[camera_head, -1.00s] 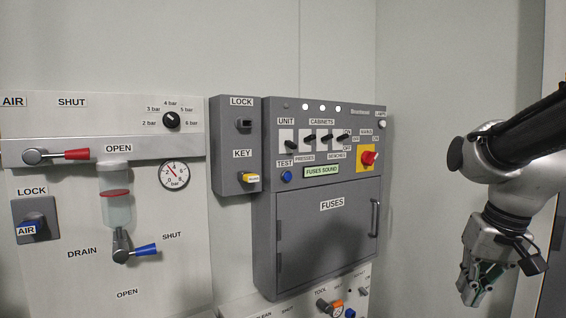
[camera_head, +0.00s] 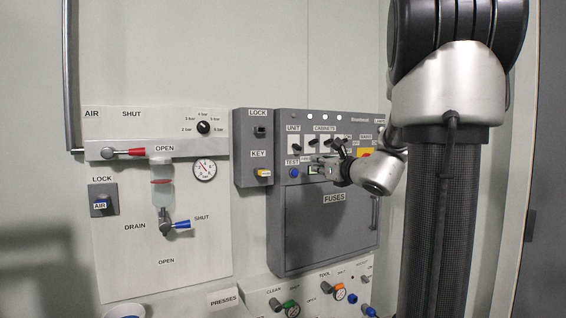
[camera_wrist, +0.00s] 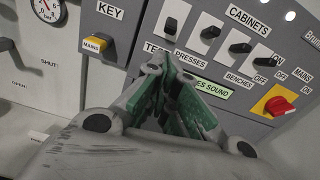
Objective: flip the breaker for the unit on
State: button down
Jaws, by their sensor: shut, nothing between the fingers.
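The unit breaker (camera_head: 294,149) is a small black lever on a white plate under the UNIT label, at the top left of the grey fuse cabinet. Its lever sits low on the plate, lower than the cabinet levers beside it. In the wrist view the unit breaker (camera_wrist: 170,25) stands just above the fingertips; its label is out of frame. My gripper (camera_head: 314,160) is shut and empty in front of the panel, just below and right of the unit breaker. In the wrist view my gripper (camera_wrist: 168,68) covers part of the TEST and FUSES SOUND area. I see no contact with the lever.
Cabinet breakers (camera_wrist: 240,48) stand in a row to the right, then a red mains knob (camera_wrist: 279,105) on yellow. A blue test button (camera_head: 293,172) lies below the unit breaker. A yellow-tagged key (camera_head: 263,173) is to the left. The fuses door (camera_head: 325,230) is shut below.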

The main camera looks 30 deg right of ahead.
aim_at(297, 147)
jog(key=shift+w+r+m, duration=0.1)
jog(key=shift+m, duration=0.5)
jog(key=shift+w+d, duration=0.1)
jog(key=w, duration=0.9)
jog(key=shift+w, duration=0.4)
